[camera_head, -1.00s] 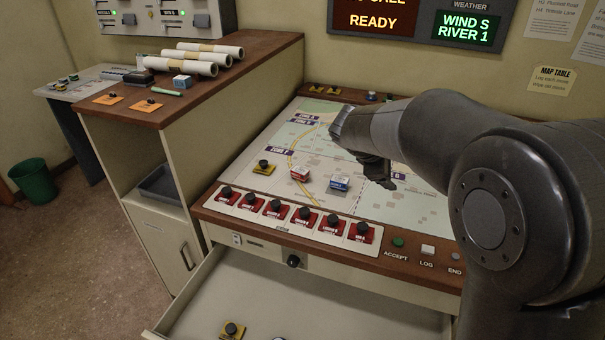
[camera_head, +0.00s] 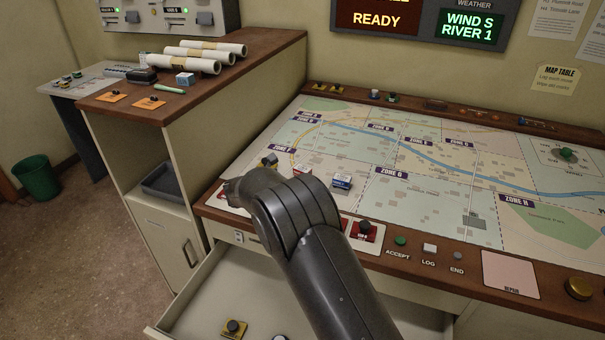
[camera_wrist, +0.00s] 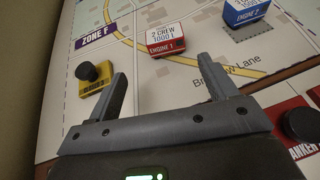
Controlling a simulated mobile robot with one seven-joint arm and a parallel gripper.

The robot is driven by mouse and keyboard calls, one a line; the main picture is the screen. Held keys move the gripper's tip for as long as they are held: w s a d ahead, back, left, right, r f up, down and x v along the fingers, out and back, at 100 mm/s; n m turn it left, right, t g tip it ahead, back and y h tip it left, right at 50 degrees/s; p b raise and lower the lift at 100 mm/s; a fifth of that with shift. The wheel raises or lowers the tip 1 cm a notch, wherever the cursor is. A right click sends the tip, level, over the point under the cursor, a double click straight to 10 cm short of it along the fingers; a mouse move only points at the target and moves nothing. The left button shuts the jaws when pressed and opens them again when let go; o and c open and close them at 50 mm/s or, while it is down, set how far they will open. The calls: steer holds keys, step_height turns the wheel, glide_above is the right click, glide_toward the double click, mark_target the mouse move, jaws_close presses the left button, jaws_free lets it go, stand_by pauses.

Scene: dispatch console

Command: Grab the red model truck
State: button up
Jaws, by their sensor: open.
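The red model truck, a small block with a white top marked 2 CREW 1000 L and a red side marked ENGINE 1 (camera_wrist: 166,48), stands on the map table. It also shows in the head view (camera_head: 302,170), partly hidden by my arm. My gripper (camera_wrist: 165,86) is open and empty in the wrist view. The truck lies beyond the fingertips, roughly in line with the gap between them, and no finger touches it.
A blue-sided block (camera_wrist: 245,12) stands right of the truck. A yellow piece with a black knob (camera_wrist: 93,78) sits close by the left finger. Red pieces with black knobs (camera_wrist: 300,125) line the near edge. An open drawer (camera_head: 300,290) juts out below the table.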

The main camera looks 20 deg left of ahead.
mark_target(298, 173)
steer(key=x, duration=0.4)
steer(key=shift+w+d, duration=0.15)
steer(key=x, duration=0.5)
steer(key=shift+d+f, duration=0.2)
steer(key=shift+d, duration=0.2)
steer(key=c, duration=1.1)
